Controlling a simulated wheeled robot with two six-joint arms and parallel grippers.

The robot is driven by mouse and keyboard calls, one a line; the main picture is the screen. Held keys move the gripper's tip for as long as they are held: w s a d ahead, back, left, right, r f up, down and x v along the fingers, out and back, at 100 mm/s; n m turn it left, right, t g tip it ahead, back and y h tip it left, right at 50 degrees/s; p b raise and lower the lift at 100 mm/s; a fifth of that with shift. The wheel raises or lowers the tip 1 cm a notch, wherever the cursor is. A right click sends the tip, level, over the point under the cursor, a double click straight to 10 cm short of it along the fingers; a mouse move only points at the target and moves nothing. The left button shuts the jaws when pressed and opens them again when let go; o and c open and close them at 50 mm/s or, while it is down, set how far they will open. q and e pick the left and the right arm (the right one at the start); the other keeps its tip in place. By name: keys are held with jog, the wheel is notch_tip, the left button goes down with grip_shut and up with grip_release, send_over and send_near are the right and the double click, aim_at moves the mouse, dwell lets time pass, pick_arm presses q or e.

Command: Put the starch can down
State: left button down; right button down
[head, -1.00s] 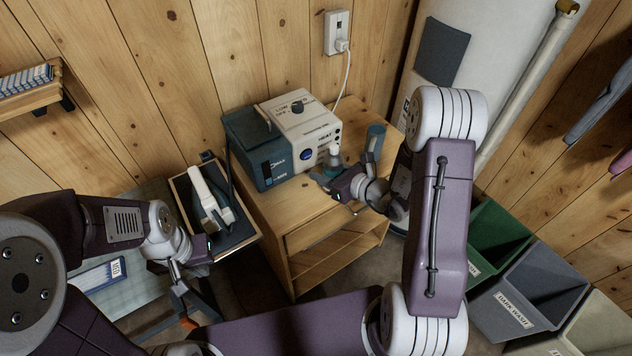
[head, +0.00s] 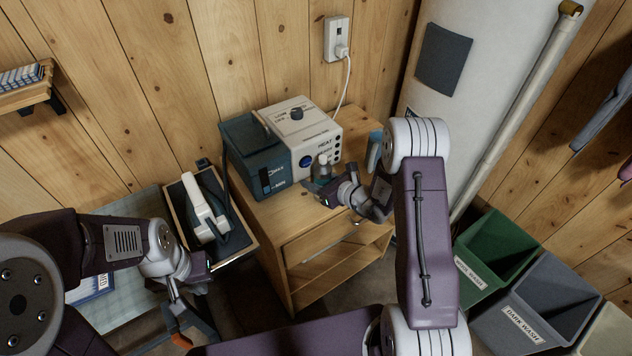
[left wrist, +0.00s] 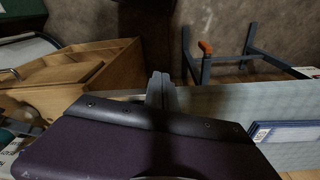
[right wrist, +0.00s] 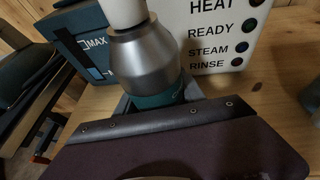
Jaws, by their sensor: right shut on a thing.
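The starch can (right wrist: 152,70) has a silver shoulder, a white cap and a teal body. My right gripper (head: 323,185) is shut on its body, as the right wrist view also shows. The can looks upright in the head view (head: 323,166), over the wooden cabinet top, close in front of the steam station (head: 285,150). Its base is hidden by the gripper, so I cannot tell whether it touches the wood.
The cabinet top (head: 275,212) has bare wood in front of the station. A blue upright thing (head: 374,150) is partly hidden behind my right arm. An iron (head: 205,207) rests on a dark tray at left. Green (head: 496,245) and grey laundry bins (head: 540,300) stand at right.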

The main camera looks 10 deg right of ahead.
jog(key=shift+f, duration=0.15)
jog(key=c, duration=0.7)
grip_release()
